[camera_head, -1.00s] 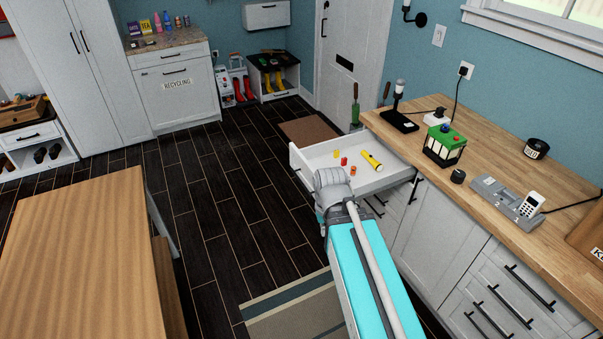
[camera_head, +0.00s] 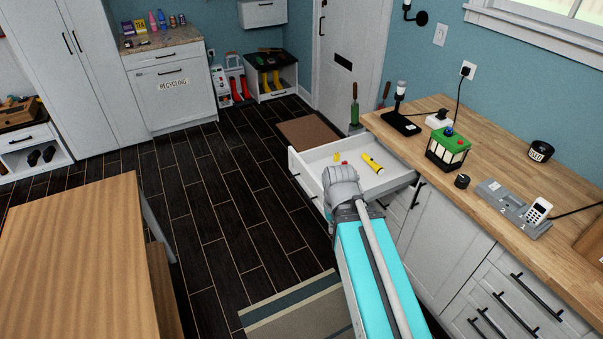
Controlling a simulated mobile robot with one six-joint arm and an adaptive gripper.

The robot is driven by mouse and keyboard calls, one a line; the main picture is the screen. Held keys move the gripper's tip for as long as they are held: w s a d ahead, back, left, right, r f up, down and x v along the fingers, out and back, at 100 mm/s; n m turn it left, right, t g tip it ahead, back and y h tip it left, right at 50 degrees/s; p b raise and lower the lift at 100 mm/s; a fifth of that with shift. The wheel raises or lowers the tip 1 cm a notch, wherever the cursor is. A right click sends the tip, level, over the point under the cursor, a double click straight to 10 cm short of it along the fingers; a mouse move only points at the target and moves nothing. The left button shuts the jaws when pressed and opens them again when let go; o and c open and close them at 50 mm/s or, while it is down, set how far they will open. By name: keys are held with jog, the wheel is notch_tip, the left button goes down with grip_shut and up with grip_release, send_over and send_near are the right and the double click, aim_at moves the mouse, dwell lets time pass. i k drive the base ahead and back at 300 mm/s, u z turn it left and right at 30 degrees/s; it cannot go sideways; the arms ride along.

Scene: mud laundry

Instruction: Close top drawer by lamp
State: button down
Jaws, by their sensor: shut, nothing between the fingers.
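A green lantern (camera_head: 448,149) stands further right. My turquoise arm and its grey joint rise in front of the drawer and cover part of its front. My gripper is out of sight, so its place against the drawer front cannot be seen.
The counter (camera_head: 480,165) runs along the right wall, with closed cabinets and drawers below. A wooden table (camera_head: 75,250) fills the lower left. A striped rug (camera_head: 300,308) lies below my arm. Dark floor (camera_head: 205,205) is clear between table and drawer.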

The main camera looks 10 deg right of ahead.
aim_at(307, 168)
jog(key=i, duration=0.85)
jog(key=u, duration=0.05)
